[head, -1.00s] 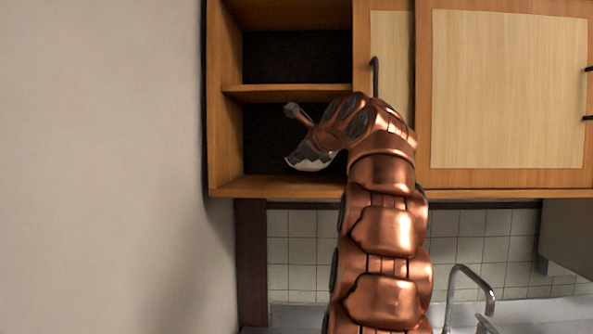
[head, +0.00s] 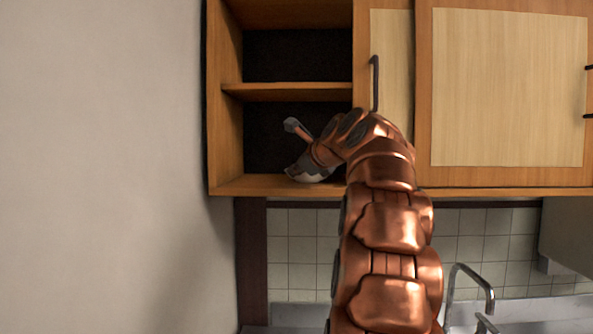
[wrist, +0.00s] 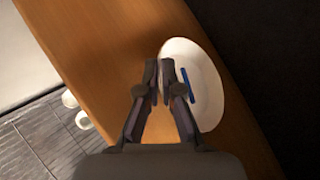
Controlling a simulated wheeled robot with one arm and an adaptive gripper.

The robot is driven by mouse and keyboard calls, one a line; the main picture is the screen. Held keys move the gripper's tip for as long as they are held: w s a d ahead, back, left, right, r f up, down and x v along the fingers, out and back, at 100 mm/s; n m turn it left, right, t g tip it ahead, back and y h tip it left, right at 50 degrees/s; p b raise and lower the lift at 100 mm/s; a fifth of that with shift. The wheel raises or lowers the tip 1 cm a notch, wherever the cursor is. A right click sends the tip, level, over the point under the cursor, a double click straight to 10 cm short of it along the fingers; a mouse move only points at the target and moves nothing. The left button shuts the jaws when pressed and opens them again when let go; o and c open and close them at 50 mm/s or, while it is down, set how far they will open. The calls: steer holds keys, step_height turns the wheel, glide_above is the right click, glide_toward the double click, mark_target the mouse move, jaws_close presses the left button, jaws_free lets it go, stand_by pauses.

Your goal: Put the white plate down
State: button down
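The white plate (wrist: 208,88) shows in the wrist view, seen face-on, with blue marks on it. Its left rim lies between the tips of my gripper (wrist: 158,66), which are close together and shut on that rim. In the head view a strip of the white plate (head: 308,177) shows beneath my gripper, inside the lower open compartment of the wall cabinet. It is at or just above the bottom shelf board (head: 250,185); I cannot tell whether it touches. My arm hides the compartment's right part.
A middle shelf (head: 285,90) lies above my gripper. The cabinet's left side wall (head: 225,140) is close on the left, and a closed door (head: 390,55) with a dark handle is on the right. A tap (head: 470,275) stands below. The compartment's left part looks empty.

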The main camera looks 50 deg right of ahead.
steer(key=c, duration=1.3)
jaws_free()
steer(key=b+v, duration=0.1)
steer(key=v, duration=1.1)
